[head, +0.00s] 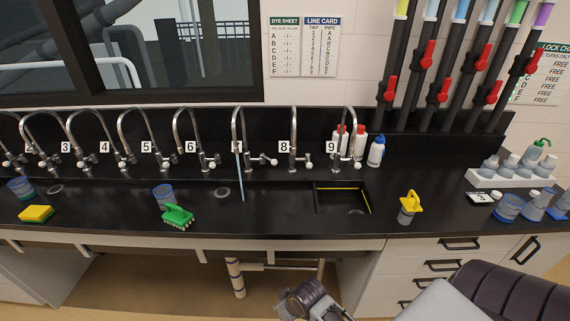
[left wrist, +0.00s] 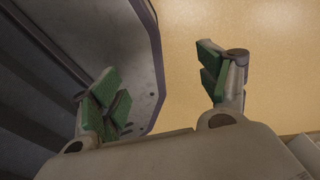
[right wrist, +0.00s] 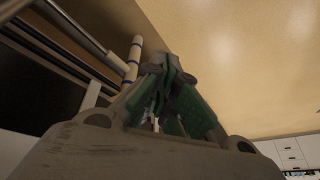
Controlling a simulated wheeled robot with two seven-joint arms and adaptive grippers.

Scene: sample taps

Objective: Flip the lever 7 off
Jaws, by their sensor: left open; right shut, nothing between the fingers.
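My right gripper (right wrist: 168,78) is shut and empty in the right wrist view. In the head view, part of my right arm's end shows low, in front of the counter and well below lever 7. My left gripper (left wrist: 160,82) is open and empty over the floor in the left wrist view.
Similar taps stand on both sides, including tap 6 (head: 181,122) and tap 8 (head: 292,132). A sunken sink (head: 342,207) lies right of the stream.

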